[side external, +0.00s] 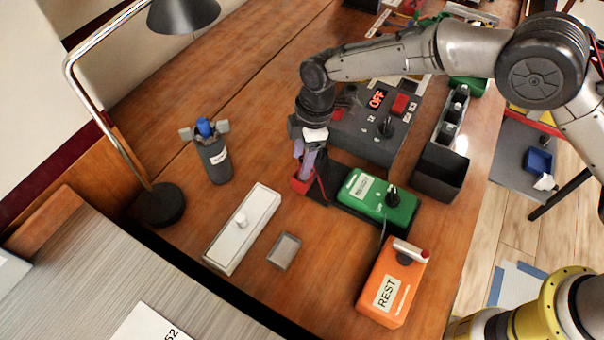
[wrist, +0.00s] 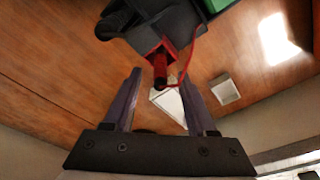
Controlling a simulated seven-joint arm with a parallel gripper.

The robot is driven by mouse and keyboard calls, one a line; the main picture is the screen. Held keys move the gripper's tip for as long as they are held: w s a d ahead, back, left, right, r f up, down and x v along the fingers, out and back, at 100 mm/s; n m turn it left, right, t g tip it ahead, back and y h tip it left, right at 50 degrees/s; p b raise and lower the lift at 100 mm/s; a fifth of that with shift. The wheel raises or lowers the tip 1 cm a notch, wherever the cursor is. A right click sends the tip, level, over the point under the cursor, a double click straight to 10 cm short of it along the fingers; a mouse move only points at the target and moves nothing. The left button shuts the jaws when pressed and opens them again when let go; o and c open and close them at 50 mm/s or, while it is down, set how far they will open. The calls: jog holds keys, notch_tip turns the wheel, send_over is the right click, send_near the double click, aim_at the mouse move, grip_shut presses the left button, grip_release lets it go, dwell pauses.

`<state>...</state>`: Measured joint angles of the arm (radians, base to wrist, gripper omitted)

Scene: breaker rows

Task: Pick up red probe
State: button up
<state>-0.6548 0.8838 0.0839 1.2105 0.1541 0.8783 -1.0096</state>
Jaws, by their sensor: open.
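The red probe (wrist: 160,70) shows in the wrist view, standing in a red-edged socket (wrist: 158,52) on a dark holder, with a thin red cable looping off to the right. In the side view the red socket (side external: 299,185) sits at the left end of the dark holder beside the green box; my fingers mostly hide the probe there. My gripper (side external: 306,168) is open and pointing down over the socket. In the wrist view its two fingertips (wrist: 160,80) are on either side of the probe, with a visible gap on each side.
A green box (side external: 385,206) with a knob stands right of the socket, and an orange REST box (side external: 392,285) in front. A dark panel (side external: 368,130) reading OFF is behind.

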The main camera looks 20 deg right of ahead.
jog(key=shift+f, duration=0.1)
grip_shut()
dwell(1.4)
